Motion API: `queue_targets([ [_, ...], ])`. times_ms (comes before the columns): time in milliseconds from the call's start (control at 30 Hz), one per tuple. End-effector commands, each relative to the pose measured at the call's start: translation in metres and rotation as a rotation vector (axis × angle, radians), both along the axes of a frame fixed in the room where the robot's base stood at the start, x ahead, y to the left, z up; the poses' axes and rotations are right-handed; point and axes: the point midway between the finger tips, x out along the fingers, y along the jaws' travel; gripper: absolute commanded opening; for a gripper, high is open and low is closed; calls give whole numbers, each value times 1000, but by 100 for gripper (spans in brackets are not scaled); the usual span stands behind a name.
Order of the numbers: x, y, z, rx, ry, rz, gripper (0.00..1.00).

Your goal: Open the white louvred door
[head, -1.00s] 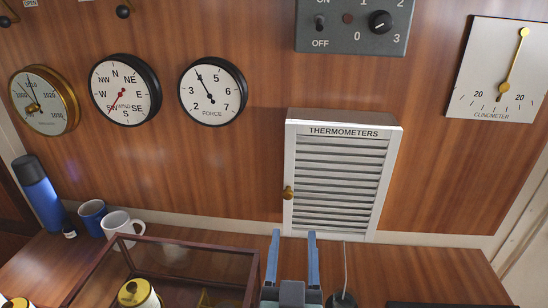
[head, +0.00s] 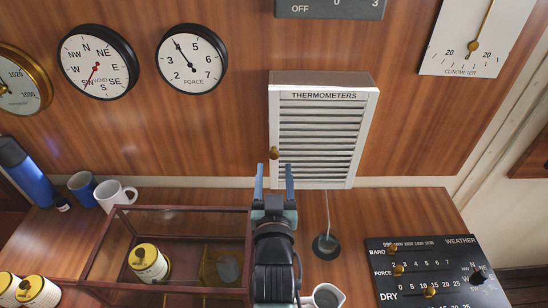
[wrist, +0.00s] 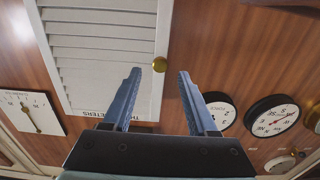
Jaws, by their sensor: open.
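The white louvred door (head: 318,140), labelled THERMOMETERS, is shut on its box on the wooden wall. Its brass knob (head: 274,153) is at the door's left edge in the head view. In the wrist view my gripper (wrist: 159,76) has not closed around the knob. I cannot tell the exact gap.
A glass-sided case (head: 180,215) with a yellow-lidded tin (head: 149,263) stands left of my arm. A black weather board (head: 435,275) and a white jug (head: 325,296) are at right. Gauges hang left of the door. Wall directly beside the door is clear.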

Motion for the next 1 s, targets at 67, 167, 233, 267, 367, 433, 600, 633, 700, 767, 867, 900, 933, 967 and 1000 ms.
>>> queue_targets([
  [67, 13, 0, 2, 1, 0, 0, 58],
  [167, 24, 0, 2, 1, -1, 1, 58],
  [233, 29, 0, 1, 1, 0, 1, 58],
  [267, 31, 0, 1, 1, 0, 1, 58],
  [367, 35, 0, 1, 1, -1, 0, 58],
  [433, 36, 0, 0, 0, 0, 0, 58],
  [600, 36, 0, 0, 0, 0, 0, 58],
  [633, 36, 0, 0, 0, 0, 0, 58],
  [700, 36, 0, 0, 0, 0, 0, 55],
  [767, 36, 0, 0, 0, 0, 0, 44],
  [867, 36, 0, 0, 0, 0, 0, 26],
  [900, 36, 0, 0, 0, 0, 0, 19],
  [933, 36, 0, 0, 0, 0, 0, 13],
  [967, 36, 0, 0, 0, 0, 0, 8],
  [1000, 36, 0, 0, 0, 0, 0, 1],
])
